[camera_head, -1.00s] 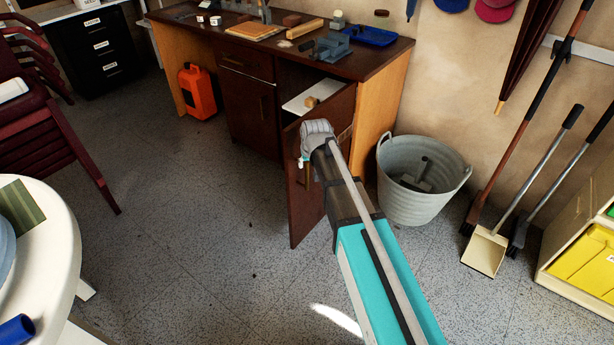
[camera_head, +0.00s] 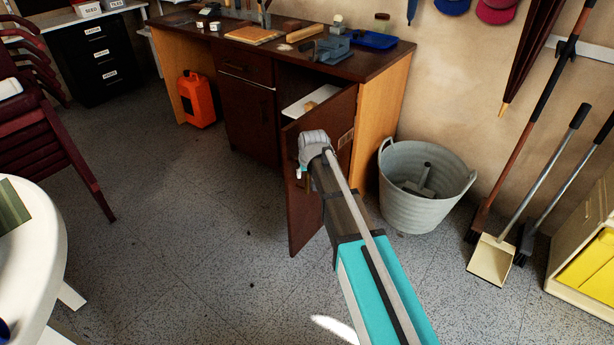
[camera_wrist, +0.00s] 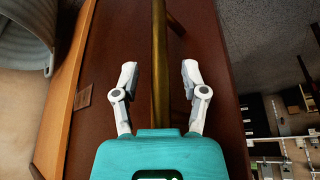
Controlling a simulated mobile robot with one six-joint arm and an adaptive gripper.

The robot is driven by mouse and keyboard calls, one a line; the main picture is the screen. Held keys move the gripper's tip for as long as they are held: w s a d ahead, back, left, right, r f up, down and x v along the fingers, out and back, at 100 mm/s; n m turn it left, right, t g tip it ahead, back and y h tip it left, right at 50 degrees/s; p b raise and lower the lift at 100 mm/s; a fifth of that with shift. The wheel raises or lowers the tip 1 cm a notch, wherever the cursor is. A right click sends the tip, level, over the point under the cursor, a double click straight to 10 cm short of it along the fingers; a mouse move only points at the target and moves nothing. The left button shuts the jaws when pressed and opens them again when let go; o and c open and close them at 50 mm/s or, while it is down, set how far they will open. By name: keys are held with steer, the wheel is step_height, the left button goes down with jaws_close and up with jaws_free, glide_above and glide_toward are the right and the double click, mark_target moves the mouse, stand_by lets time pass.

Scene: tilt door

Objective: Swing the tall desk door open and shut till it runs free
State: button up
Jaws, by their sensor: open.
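The tall desk door (camera_head: 306,225) is dark red-brown and stands swung well out from the desk (camera_head: 371,130), showing a shelf inside. In the wrist view, the door face (camera_wrist: 110,60) fills the middle, with a long brass handle (camera_wrist: 160,60) running along it. My gripper (camera_wrist: 158,78) is open, one finger on each side of the handle. The fingers look apart from the bar; I cannot tell their exact depth to the door. In the head view, my arm hides most of the gripper and part of the door, with a small piece of gripper showing by the handle.
A grey bucket (camera_head: 440,205) stands on the floor right of the door. A dustpan (camera_head: 491,260) and brooms lean on the right wall. A white round table (camera_head: 45,255) and red chairs (camera_head: 60,150) are at left. Floor left of the door is clear.

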jaws_close()
stand_by(0.3)
steer(key=shift+w, duration=0.15)
